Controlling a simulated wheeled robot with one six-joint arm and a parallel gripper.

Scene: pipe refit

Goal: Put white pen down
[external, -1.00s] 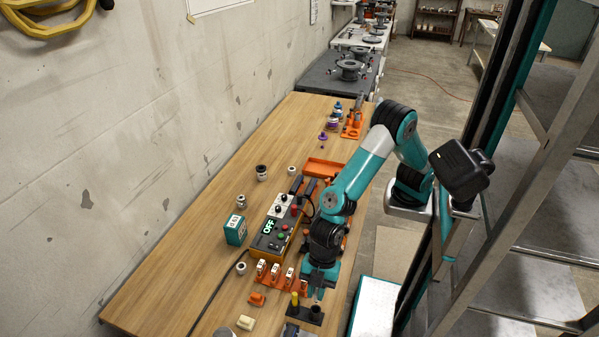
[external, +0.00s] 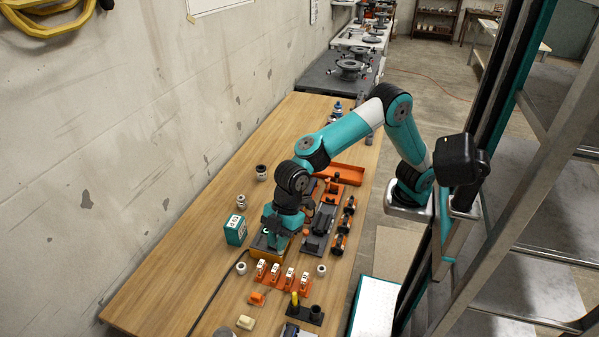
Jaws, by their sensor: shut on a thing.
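My gripper (external: 275,238) points down over the control box (external: 262,250) in the middle of the table. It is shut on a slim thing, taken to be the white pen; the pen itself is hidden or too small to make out. The gripper and wrist cover most of the box's face and part of its display. A black pen holder (external: 314,315) stands near the front right of the table, with a yellow pen (external: 294,299) upright in it. No white pen can be made out in the holder.
A row of white switches on an orange base (external: 282,278) lies in front of the box. Orange and black parts (external: 340,243) sit to the right. The table's left side is clear.

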